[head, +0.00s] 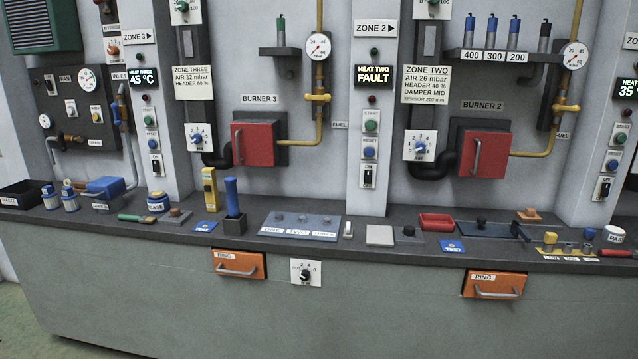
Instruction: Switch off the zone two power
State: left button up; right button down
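The zone two panel is on the wall pillar under the "ZONE 2" sign (376,29). Its display (374,76) reads "HEAT TWO FAULT". Below it are a dark red lamp (372,100), a green button (371,127) and a blue button (369,152). At the bottom is a small black-and-white power switch (368,176), with a label that seems to read "ON". The switch is too small for me to tell its lever position surely. Neither of my grippers is in view.
A grey counter runs below the panel. On it, near the pillar, are a labelled tray (300,226), a pale block (380,236) and a red tray (436,222). Similar switches are on the left (156,166) and right (604,188) pillars. Red burner boxes (253,143) stick out on either side.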

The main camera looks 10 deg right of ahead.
aim_at(368, 174)
jog(key=i+l+u, duration=0.25)
jog(key=l, duration=0.15)
jog(key=i+l+u, duration=0.2)
jog(key=l, duration=0.2)
jog(key=l+u, duration=0.25)
jog(key=l, duration=0.2)
jog(key=i+l+u, duration=0.2)
jog(key=l, duration=0.95)
jog(key=i+l, duration=0.15)
jog(key=l, duration=0.55)
